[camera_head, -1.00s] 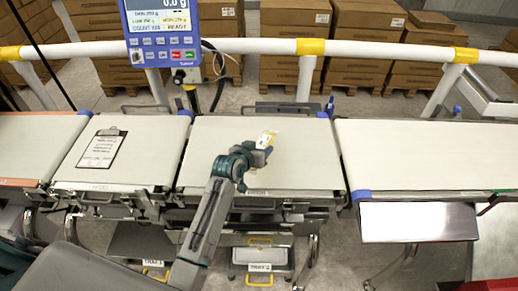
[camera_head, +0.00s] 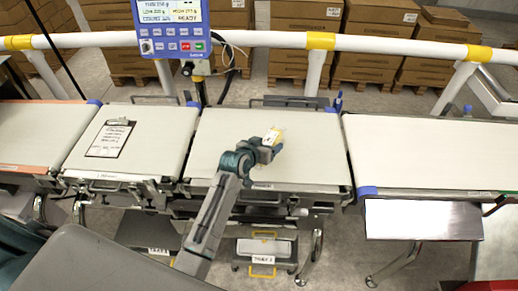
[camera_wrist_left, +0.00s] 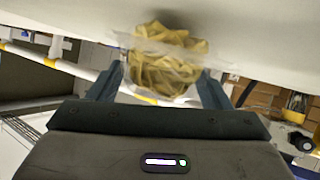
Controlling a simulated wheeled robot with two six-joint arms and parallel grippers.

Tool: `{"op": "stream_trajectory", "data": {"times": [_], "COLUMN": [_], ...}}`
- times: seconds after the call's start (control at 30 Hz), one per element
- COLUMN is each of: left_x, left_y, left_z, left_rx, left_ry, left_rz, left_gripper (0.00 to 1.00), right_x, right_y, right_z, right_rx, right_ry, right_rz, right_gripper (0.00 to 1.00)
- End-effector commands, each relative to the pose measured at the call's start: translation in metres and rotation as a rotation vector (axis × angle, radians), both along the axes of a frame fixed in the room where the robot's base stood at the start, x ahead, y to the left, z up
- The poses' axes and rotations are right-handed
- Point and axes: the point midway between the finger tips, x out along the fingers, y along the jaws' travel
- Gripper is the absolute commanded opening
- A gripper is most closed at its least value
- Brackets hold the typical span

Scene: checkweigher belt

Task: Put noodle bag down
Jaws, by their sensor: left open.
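The noodle bag (camera_head: 273,134), a small clear bag with yellow noodles and a pale label, is at the middle belt (camera_head: 225,135). In the left wrist view the bag (camera_wrist_left: 168,55) appears against the pale belt surface, just ahead of and between the two fingers. My left gripper (camera_head: 268,148) is open around the near end of the bag. In the left wrist view the gripper (camera_wrist_left: 160,88) shows its fingers apart, with a gap beside the bag. Whether a finger still touches it I cannot tell. My right gripper is not in view.
A clipboard (camera_head: 110,138) lies on the belt to the left. A blue display (camera_head: 172,25) stands behind the middle belt, before a white rail (camera_head: 270,39). The right belt (camera_head: 430,150) is empty. The middle belt is clear around the bag. Cartons (camera_head: 375,40) stand behind.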

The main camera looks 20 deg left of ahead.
Motion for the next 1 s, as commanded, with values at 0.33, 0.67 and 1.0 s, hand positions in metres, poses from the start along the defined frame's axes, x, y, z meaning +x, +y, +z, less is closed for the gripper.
{"op": "stream_trajectory", "data": {"times": [0.33,0.67,1.0], "left_x": [-0.054,-0.096,-0.102], "left_y": [0.011,0.019,0.020], "left_z": [0.025,0.048,0.052], "left_rx": [0.002,0.000,0.000], "left_ry": [-0.001,0.000,0.001], "left_rz": [0.000,0.000,0.000], "left_gripper": [0.72,0.72,0.72], "right_x": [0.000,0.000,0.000], "right_y": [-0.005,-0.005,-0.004], "right_z": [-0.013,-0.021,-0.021], "right_rx": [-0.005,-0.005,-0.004], "right_ry": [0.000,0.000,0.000], "right_rz": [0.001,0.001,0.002], "right_gripper": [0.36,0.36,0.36]}}
